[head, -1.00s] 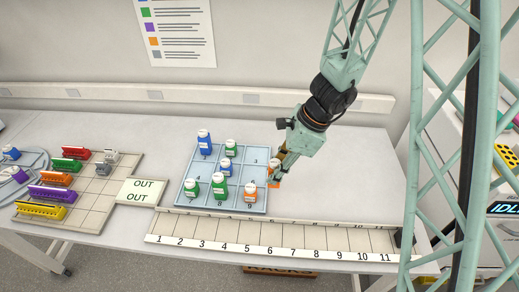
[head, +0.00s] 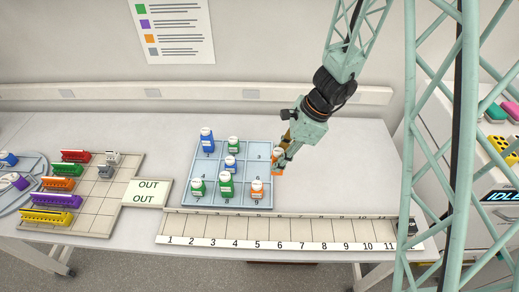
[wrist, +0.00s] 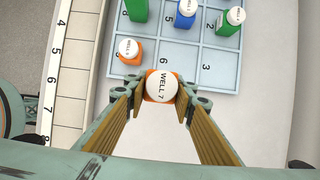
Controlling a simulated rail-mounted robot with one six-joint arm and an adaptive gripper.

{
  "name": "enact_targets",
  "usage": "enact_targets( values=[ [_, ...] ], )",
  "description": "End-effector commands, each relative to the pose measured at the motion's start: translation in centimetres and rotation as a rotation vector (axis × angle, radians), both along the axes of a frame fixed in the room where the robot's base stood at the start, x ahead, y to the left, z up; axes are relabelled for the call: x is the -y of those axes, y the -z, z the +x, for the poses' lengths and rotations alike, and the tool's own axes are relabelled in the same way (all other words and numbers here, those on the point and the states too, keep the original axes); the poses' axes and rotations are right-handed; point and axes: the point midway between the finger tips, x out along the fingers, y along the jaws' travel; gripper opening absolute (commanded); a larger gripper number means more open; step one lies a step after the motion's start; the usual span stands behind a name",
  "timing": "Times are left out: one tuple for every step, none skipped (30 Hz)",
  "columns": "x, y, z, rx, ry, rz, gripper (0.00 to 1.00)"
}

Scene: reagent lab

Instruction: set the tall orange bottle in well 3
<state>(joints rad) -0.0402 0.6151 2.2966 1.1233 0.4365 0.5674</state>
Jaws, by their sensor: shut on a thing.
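The tall orange bottle (head: 277,168) is between the fingers of my gripper (wrist: 158,96), which is shut on it at the right edge of the blue tray (head: 240,207). In the wrist view its white cap (wrist: 162,86) reads "WELL 7", and the orange body shows around it. It is by the tray's edge next to square 6; I cannot tell its height above the table. Well 3 (head: 258,157) is an empty square at the tray's back right corner; its number also shows in the wrist view (wrist: 208,67).
A shorter orange bottle (head: 257,190) stands in square 9. Several blue and green bottles stand in other squares, among them a green one (head: 233,146) beside well 3. Square 6 is empty. A numbered strip (head: 290,232) runs in front. The table right of the tray is clear.

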Motion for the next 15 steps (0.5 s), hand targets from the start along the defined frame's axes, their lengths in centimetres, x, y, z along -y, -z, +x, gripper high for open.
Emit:
enact_targets(
  values=[
    [-0.1,0.0,0.1,0.0,0.0,0.0,0.13],
    [-0.1,0.0,0.2,0.0,0.0,0.0,0.13],
    [-0.2,0.0,0.4,0.0,0.0,0.0,0.13],
    [-0.3,0.0,0.5,-0.001,0.0,0.0,0.13],
    [-0.3,0.0,0.7,-0.001,0.0,0.0,0.13],
    [-0.5,0.1,1.1,-0.001,-0.001,0.0,0.13],
    [-0.6,0.1,1.4,-0.001,-0.001,0.0,0.13],
    [-0.8,0.1,1.7,0.0,-0.001,0.0,0.13],
    [-1.0,0.1,2.2,-0.001,-0.001,0.0,0.13],
    [-1.1,0.1,2.5,0.0,-0.002,0.0,0.13],
    [-1.3,0.1,3.0,0.001,-0.002,0.0,0.13],
    [-1.6,0.2,3.5,-0.001,-0.001,0.001,0.13],
    [-1.7,0.3,3.9,-0.001,-0.001,0.001,0.13],
    [-2.0,0.3,4.4,0.001,-0.002,0.001,0.13],
    [-2.2,0.3,4.9,0.0,-0.003,0.0,0.13]
  ],
)
